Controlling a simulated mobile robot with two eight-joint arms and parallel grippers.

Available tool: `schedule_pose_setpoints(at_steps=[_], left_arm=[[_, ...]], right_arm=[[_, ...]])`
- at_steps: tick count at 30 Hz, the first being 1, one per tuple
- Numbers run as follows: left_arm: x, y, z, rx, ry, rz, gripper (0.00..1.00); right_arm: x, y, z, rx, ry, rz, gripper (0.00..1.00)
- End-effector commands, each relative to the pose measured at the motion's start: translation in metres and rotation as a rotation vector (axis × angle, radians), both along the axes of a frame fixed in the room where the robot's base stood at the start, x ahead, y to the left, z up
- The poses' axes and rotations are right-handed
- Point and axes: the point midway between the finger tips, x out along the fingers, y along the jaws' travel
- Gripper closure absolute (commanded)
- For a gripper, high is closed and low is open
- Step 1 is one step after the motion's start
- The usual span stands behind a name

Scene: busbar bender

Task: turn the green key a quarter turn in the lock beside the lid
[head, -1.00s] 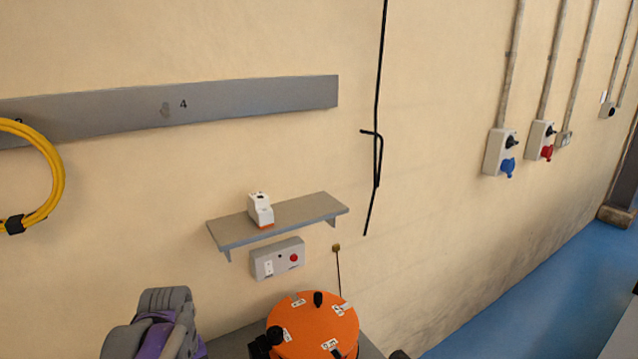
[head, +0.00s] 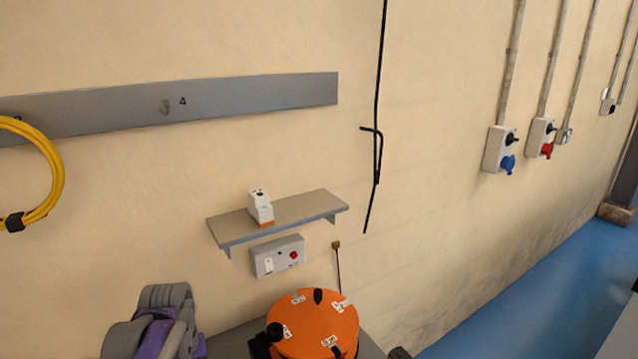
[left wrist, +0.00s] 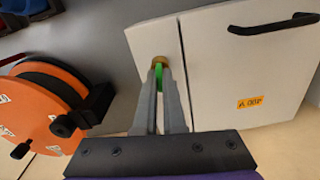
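The green key (left wrist: 159,79) sits in a round brass lock (left wrist: 159,62) at the edge of a pale panel in the left wrist view. The lid (left wrist: 250,65), a pale board with a black bar handle and an orange label, is just right of the lock. My left gripper (left wrist: 159,76) has its two grey fingers close together on either side of the key, shut on it; the fingers partly hide the key. In the head view only my left arm shows, at the lower left. My right gripper is in neither current view.
An orange round drum (head: 312,325) with black knobs stands below a wall shelf (head: 290,212) bearing a small white-and-orange device (head: 260,207). The drum (left wrist: 40,115) is left of the lock in the wrist view. A grey switch box (head: 279,257) is under the shelf.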

Motion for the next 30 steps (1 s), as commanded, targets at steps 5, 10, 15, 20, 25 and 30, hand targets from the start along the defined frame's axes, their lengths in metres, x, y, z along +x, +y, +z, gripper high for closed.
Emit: schedule_pose_setpoints(at_steps=[5, 10, 15, 20, 25, 30], left_arm=[[0.0, 0.0, 0.0, 0.0, 0.0, 0.007, 0.62], [0.0, 0.0, 0.0, 0.0, 0.0, 0.008, 0.58], [0.0, 0.0, 0.002, 0.0, 0.0, 0.008, 0.58], [0.0, 0.0, 0.019, 0.0, 0.0, 0.009, 0.58], [0.0, 0.0, 0.054, 0.0, 0.0, 0.008, 0.58], [0.0, 0.0, 0.086, 0.0, 0.0, 0.008, 0.58]], right_arm=[[0.0, 0.0, 0.0, 0.0, 0.0, 0.0, 0.05], [0.0, 0.0, 0.0, 0.0, 0.0, 0.0, 0.05], [0.0, 0.0, 0.0, 0.0, 0.0, 0.0, 0.05], [0.001, 0.0, 0.002, 0.0, -0.001, 0.0, 0.05], [0.002, 0.0, 0.005, 0.0, -0.004, 0.0, 0.05], [0.003, 0.0, 0.008, 0.0, -0.006, 0.0, 0.05]])
